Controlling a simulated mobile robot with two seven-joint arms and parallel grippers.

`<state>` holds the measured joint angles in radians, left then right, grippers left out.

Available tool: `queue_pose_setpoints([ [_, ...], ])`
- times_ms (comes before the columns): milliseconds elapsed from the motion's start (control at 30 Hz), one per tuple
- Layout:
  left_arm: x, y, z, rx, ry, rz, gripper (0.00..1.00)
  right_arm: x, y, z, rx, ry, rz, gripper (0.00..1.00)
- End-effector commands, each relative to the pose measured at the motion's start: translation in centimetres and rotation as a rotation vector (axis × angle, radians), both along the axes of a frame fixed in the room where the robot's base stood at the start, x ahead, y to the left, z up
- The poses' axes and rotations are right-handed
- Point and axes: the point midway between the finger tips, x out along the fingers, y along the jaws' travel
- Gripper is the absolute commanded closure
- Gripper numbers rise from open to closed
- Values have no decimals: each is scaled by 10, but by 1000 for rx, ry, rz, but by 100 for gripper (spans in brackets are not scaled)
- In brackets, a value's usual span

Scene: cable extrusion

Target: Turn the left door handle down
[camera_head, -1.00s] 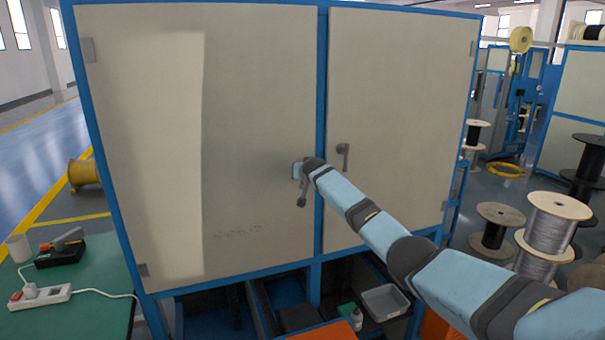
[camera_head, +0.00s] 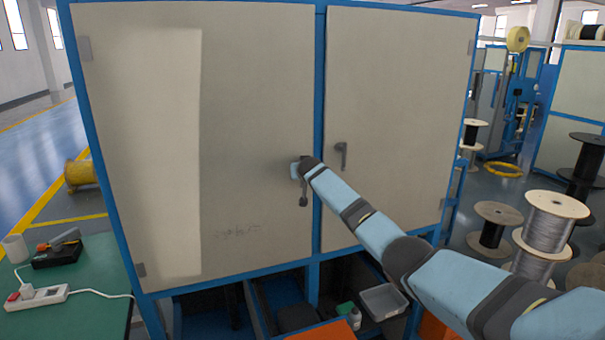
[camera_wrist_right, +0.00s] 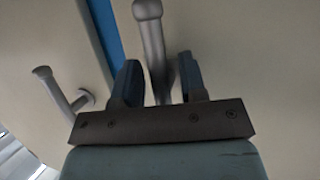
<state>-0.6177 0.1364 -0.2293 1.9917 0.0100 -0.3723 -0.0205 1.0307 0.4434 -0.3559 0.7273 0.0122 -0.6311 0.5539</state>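The left door handle (camera_head: 303,194) is a grey lever on the cabinet's left door (camera_head: 255,110), by the inner edge. In the head view it hangs almost straight down, with its upper part hidden by my right gripper (camera_head: 299,170). In the right wrist view the left door handle (camera_wrist_right: 153,45) runs between the two dark blue fingers of my right gripper (camera_wrist_right: 157,82). The fingers stand apart, one on each side of the lever, with a visible gap by the right-hand finger. My left gripper is in neither view.
The right door handle (camera_head: 342,155) hangs on the right door (camera_head: 400,100), close to my right forearm. A blue post (camera_head: 320,130) separates the doors. A green table (camera_head: 85,318) with a power strip (camera_head: 38,297) stands at left. Wire spools (camera_head: 548,222) stand at right.

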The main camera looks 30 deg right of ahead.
Motion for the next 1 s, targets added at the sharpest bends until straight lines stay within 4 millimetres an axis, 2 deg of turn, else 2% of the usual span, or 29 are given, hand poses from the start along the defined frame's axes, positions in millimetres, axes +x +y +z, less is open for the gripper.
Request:
queue_pose_setpoints([
  [467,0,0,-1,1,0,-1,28,-6,4,0,2,2,2,55],
  [667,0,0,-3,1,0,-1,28,-27,13,9,1,2,2,55],
  [1000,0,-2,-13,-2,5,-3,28,-78,37,33,0,1,2,55],
])
